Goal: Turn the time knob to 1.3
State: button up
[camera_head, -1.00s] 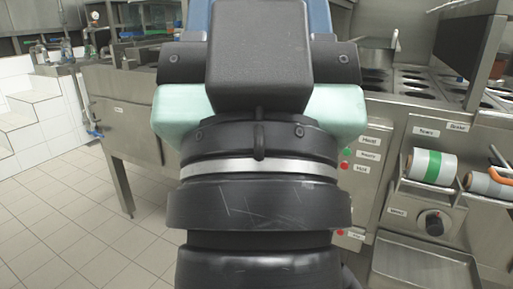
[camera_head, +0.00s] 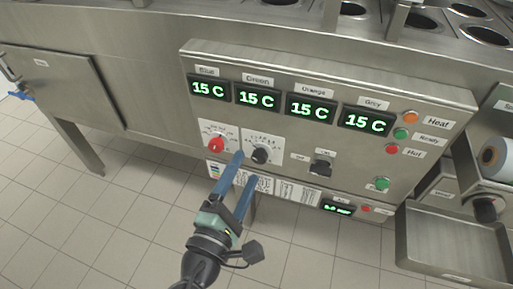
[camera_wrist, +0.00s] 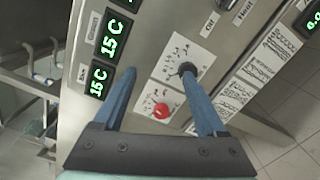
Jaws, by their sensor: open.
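A red knob (camera_head: 216,145) and a black knob (camera_head: 261,156) sit side by side on white dials on the steel control panel. Their small print is too fine to read, so I cannot tell which is the time knob or its setting. My gripper (camera_head: 246,165) is open with blue fingers, in front of the panel just below and left of the black knob. In the wrist view, the right fingertip of my gripper (camera_wrist: 158,71) overlaps the black knob (camera_wrist: 187,69); contact is unclear. The red knob (camera_wrist: 161,111) shows between the fingers there.
Several green displays (camera_head: 311,107) reading 15 C run above the knobs. A black switch (camera_head: 320,166) and a green button (camera_head: 382,183) are to the right. A printed chart (camera_head: 290,190) is below. A steel tray (camera_head: 455,245) stands at lower right.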

aim_at(258, 160)
jog(key=s+a+f+n, duration=0.1)
jog(key=s+f+n, duration=0.4)
jog(key=f+n, duration=0.1)
jog(key=shift+y, duration=0.3)
jog(key=x, duration=0.8)
jog(key=b+x, duration=0.1)
jog(key=x, duration=0.4)
jog(key=shift+a, duration=0.25)
grip_shut()
